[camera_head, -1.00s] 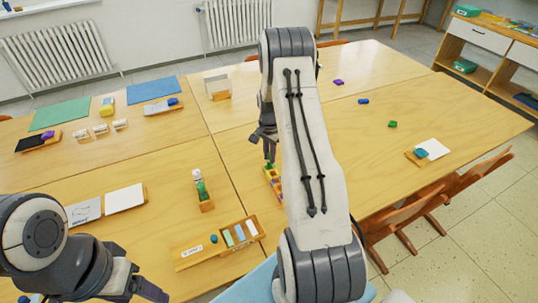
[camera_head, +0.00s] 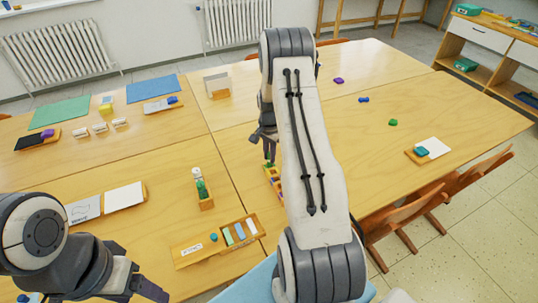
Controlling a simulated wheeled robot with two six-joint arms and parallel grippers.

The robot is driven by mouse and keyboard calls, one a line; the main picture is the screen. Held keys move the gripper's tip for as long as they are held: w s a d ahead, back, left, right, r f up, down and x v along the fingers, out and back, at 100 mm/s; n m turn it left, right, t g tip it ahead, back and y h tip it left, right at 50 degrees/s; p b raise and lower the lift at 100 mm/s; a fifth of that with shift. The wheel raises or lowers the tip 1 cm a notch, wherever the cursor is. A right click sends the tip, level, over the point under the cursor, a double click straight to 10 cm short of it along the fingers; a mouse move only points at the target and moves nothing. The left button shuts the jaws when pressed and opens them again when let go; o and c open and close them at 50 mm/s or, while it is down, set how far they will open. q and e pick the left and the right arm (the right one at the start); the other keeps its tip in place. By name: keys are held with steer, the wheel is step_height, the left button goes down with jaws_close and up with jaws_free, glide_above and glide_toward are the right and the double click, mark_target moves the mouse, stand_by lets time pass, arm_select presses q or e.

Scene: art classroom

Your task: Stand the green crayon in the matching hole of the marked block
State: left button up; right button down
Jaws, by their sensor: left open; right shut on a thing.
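My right gripper (camera_head: 269,152) points down at the middle of the table, partly covered by my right arm. It is shut on a small green thing, which looks like the green crayon (camera_head: 268,164); only a little of it shows below the fingers. Directly below is a wooden block (camera_head: 269,175) with several coloured pieces, its right side hidden by my arm. I cannot tell whether the crayon is in a hole or above it. My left gripper (camera_head: 140,284) is open and empty at the lower left, over the near table edge.
A labelled wooden tray (camera_head: 190,255) with several blocks lies near the front edge. A small wooden stand (camera_head: 205,203) holds a green-and-white bottle-like thing. White cards (camera_head: 124,197) lie to the left. Loose coloured pieces, one green (camera_head: 393,122), lie on the right, where much table is clear.

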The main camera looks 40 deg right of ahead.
steer(key=shift+f, duration=0.3)
stand_by(0.6)
steer(key=c, duration=0.7)
jaws_free()
steer(key=shift+o, duration=1.1)
steer(key=shift+r, duration=0.1)
steer(key=shift+r+p, duration=2.1)
steer(key=shift+r, duration=0.85)
